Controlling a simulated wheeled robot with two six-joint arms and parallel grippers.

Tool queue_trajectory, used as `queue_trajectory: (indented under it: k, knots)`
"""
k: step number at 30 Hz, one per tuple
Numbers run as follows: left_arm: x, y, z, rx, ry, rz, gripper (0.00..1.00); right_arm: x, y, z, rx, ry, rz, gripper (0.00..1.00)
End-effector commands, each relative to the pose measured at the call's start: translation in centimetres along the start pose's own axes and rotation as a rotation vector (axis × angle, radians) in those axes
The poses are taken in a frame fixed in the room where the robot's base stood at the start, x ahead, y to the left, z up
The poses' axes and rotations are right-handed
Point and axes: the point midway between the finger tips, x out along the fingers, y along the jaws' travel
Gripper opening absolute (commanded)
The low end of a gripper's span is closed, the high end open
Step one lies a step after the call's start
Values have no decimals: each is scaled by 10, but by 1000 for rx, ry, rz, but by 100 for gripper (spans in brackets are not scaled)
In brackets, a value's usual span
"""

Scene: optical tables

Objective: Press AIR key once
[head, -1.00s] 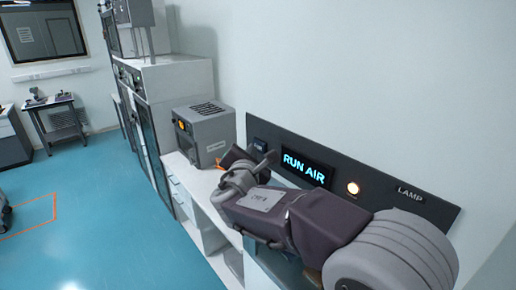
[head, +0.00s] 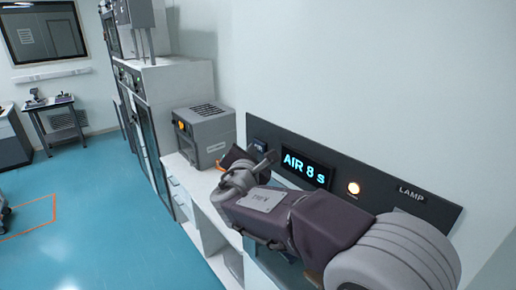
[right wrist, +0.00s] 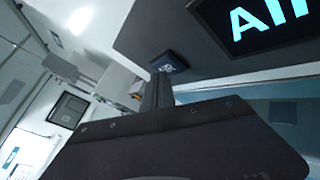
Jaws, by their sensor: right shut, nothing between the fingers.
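The AIR key (head: 260,145) is a small dark blue block at the left end of the dark wall panel (head: 390,183). It also shows in the right wrist view (right wrist: 170,61), just beyond my fingertips. My right gripper (head: 268,161) is shut and empty, its tips close in front of the key. I cannot tell whether they touch it. A black display (head: 306,169) right of the key reads "AIR 8 s" in cyan letters. My left gripper is not in view.
A round lit lamp (head: 354,188) and a LAMP label (head: 411,193) sit further right on the panel. A grey box device (head: 205,132) stands on the white bench left of my gripper. My right arm covers part of the panel's lower edge.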

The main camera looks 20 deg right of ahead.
Motion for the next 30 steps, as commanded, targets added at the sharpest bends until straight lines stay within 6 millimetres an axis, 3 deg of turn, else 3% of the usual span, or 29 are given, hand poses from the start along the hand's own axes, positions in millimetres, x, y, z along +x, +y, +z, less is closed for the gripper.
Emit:
queue_trajectory:
  k: [14, 30]
  knots:
    - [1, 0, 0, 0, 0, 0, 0, -8, 6, -6, 0, 1, 1, 0]
    - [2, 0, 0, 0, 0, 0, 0, -41, 30, -30, 0, 2, 1, 0]
